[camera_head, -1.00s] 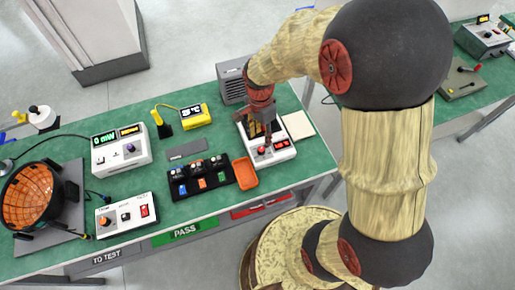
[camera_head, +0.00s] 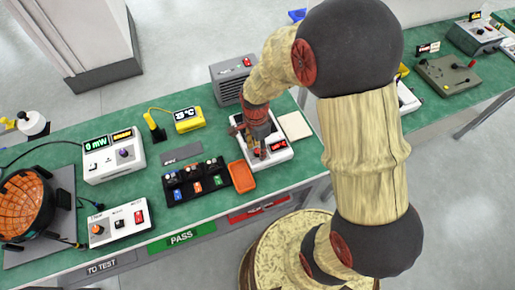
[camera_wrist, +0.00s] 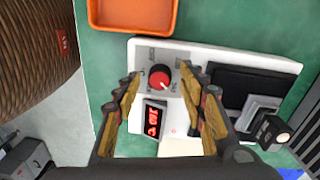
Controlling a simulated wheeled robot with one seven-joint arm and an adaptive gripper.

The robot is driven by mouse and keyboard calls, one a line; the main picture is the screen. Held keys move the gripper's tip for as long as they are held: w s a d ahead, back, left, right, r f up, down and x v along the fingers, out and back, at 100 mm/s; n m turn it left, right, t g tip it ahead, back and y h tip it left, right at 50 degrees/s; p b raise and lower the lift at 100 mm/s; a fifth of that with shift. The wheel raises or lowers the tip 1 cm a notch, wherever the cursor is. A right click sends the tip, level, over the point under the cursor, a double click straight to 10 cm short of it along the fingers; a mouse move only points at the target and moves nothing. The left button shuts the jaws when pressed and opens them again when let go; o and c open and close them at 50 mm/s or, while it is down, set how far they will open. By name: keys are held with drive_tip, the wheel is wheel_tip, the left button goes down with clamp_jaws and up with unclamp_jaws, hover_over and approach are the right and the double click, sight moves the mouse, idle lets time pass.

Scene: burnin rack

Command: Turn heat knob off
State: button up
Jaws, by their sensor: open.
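A white unit (camera_head: 281,157) with a red knob (camera_wrist: 160,78) and a lit red display (camera_wrist: 153,121) sits near the front edge of the green bench. The knob has a white pointer mark; the small labels around it are too blurred to read. My gripper (camera_wrist: 160,74) is open, with its two fingertips on either side of the knob and gaps showing between them and it. In the head view my gripper (camera_head: 261,148) points down over the unit and partly covers it.
An orange tray (camera_head: 242,177) and a black holder with coloured parts (camera_head: 182,191) lie left of the unit. A grey box (camera_head: 228,86) stands behind it, and a pale pad (camera_head: 295,126) lies to its right. A white control box (camera_head: 117,223) is at the left front.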

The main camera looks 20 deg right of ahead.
drive_tip(key=c, duration=0.3)
clamp_jaws()
idle(0.3)
